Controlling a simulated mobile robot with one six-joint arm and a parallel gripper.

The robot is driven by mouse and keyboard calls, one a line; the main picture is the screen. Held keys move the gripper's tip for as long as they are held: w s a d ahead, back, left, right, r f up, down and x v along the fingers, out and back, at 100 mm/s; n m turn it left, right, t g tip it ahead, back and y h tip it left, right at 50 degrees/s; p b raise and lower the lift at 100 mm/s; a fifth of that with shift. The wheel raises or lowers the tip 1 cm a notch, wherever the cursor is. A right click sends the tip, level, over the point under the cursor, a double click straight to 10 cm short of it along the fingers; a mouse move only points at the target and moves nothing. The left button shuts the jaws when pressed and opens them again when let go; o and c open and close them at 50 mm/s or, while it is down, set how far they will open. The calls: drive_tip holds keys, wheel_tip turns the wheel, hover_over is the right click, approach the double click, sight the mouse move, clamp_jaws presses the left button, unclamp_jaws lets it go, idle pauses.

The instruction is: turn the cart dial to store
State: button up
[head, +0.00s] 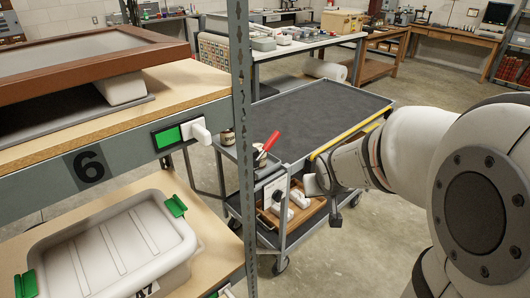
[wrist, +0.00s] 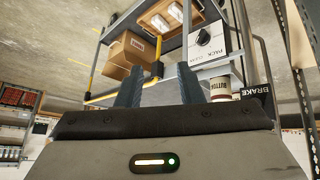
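The cart (head: 330,100) has a dark top and stands in the aisle. On its near end is a white plate with the black cart dial (head: 278,194). In the wrist view the dial (wrist: 203,37) sits at upper right, and the words "PACK" and "CLEAN" are readable beside it. I cannot make out "store" or which way the dial points. My gripper (head: 318,186) is just right of the plate, apart from the dial. In the wrist view its two fingers (wrist: 158,82) stand apart with no object held; the dial lies beyond and right of them.
A red-handled lever (head: 268,143) stands by the cart's near corner. A "BRAKE" label (wrist: 253,88) and a "BUTTON" can (wrist: 219,91) show beside the fingers. A steel rack post (head: 241,120) stands left of the cart. Boxes (wrist: 130,52) lie on the cart's lower shelf.

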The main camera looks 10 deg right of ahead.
drive_tip(key=w+d+f+t+b, duration=0.1)
drive_tip(key=w+d+f+t, duration=0.1)
drive_tip(key=w+f, duration=0.45)
drive_tip(key=n+t+y+b, duration=0.2)
drive_tip(key=t+y+b, duration=0.15)
drive_tip(key=y, duration=0.25)
approach(281, 198)
drive_tip(key=w+d+r+p, duration=0.1)
drive_tip(key=w+d+r, duration=0.2)
drive_tip(key=d, duration=0.2)
wheel_tip(281, 198, down, 7)
drive_tip(key=s+a+t+y+b, duration=0.2)
drive_tip(key=y, duration=0.4)
drive_tip(key=x, duration=0.8)
drive_tip(key=shift+a+r+p, duration=0.1)
drive_tip(key=shift+p, duration=0.3)
drive_tip(key=shift+s, duration=0.1)
drive_tip(key=shift+c, duration=0.2)
clamp_jaws()
